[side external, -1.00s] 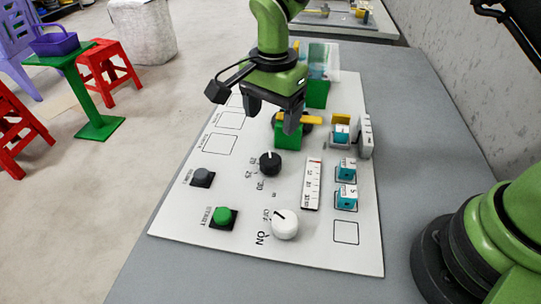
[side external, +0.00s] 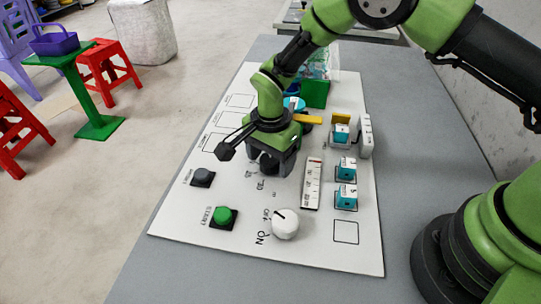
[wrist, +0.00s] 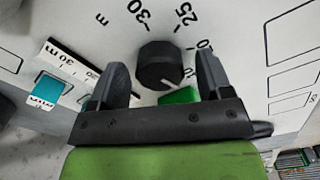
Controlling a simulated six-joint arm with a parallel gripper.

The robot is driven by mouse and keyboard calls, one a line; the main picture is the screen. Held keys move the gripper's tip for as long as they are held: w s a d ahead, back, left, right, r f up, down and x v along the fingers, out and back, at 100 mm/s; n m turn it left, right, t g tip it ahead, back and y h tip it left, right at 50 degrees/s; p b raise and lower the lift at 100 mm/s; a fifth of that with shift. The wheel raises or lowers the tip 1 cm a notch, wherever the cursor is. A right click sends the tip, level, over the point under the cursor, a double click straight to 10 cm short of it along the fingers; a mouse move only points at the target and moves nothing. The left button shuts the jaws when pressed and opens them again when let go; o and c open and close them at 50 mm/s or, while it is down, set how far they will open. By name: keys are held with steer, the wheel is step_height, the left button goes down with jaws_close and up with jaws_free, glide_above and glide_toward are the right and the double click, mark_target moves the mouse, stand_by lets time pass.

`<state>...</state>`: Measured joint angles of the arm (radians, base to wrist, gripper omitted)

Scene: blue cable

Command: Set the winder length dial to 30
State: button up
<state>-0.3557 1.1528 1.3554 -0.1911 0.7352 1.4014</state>
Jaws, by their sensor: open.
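The black length dial (wrist: 160,65) sits on the white panel, with printed marks 20, 25 and 30 around it in the wrist view. Its white pointer line faces the lower right, away from the 30 mark (wrist: 138,10). My gripper (wrist: 160,75) is open, with one finger on each side of the dial. Gaps show between the fingers and the knob in the wrist view. In the side view my gripper (side external: 272,163) is low over the dial (side external: 268,163), hiding part of it.
A white OFF/ON knob (side external: 285,224), a green button (side external: 223,215) and a grey button (side external: 202,177) lie nearer the camera. A ruler strip (side external: 312,184) and teal blocks (side external: 346,168) are to the right. A yellow bar (side external: 307,119) is behind the gripper.

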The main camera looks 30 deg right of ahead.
steer(key=shift+c, duration=0.2)
steer(key=c, duration=0.9)
